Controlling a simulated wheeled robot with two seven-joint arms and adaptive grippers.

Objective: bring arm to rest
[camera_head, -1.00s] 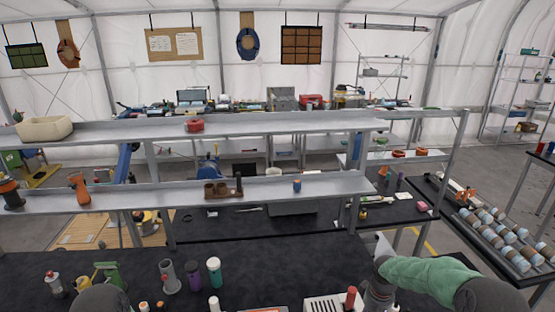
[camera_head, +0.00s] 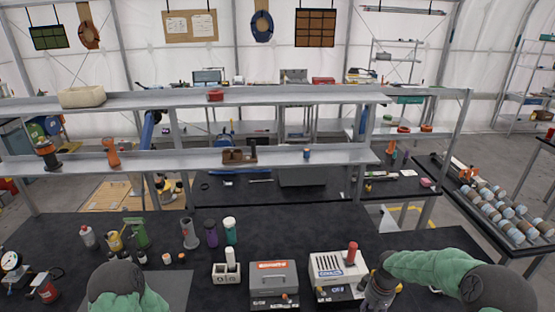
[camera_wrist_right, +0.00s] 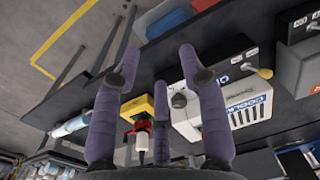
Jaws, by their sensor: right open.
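My right arm (camera_head: 430,268), in a green sleeve, comes in from the lower right of the head view. Its gripper (camera_head: 376,292) is low, beside the right side of the white cooling unit (camera_head: 335,266). In the right wrist view, the purple-grey fingers of the right gripper (camera_wrist_right: 155,62) are spread apart with nothing held between them. The white cooling unit (camera_wrist_right: 220,90) is beyond the fingers there. My left arm (camera_head: 122,285) shows only as a green and grey part at the bottom left of the head view; its gripper is out of view.
A grey box (camera_head: 273,280) and a white bottle holder (camera_head: 227,272) stand left of the cooling unit on the black table (camera_head: 300,228). Bottles and small tools stand further left. Metal shelves (camera_head: 200,160) cross behind. A yellow and red item (camera_wrist_right: 137,112) is near the fingers in the wrist view.

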